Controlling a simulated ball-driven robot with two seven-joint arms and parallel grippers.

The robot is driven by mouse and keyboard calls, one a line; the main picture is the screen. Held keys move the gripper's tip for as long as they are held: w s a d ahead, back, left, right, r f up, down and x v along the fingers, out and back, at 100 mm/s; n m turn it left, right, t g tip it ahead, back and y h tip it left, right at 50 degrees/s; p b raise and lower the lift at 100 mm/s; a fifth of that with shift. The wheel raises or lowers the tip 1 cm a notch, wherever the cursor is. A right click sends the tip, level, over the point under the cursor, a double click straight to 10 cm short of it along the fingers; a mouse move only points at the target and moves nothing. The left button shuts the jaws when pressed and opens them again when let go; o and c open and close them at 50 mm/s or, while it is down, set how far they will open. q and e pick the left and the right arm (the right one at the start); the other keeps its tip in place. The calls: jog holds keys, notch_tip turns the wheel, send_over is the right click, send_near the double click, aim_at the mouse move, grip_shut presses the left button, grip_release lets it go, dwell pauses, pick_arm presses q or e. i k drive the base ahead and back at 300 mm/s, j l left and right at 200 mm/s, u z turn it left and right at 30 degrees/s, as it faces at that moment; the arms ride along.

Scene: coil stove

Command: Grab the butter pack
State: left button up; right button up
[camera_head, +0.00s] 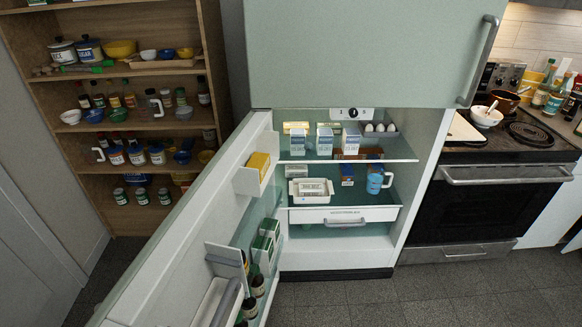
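The fridge stands open in the head view, and no label is clear enough to tell which pack is the butter. A yellow-orange pack (258,162) sits in a small white bin (246,183) high on the open door. A flat pale yellow pack (296,127) lies on the upper shelf at the left. A white dish (297,193) on the lower shelf holds a small white labelled pack (312,187). Neither of my grippers is in view.
The open fridge door (190,230) reaches toward me on the left. Cartons (325,140), eggs (379,127) and a blue jug (375,180) stand inside. A closed freezer door (360,55) is above. A stove (490,195) is at the right. The floor (400,302) in front is clear.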

aim_at(261, 161)
jog(key=i+l+z, duration=0.6)
jog(key=z, duration=0.15)
jog(key=i, duration=0.1)
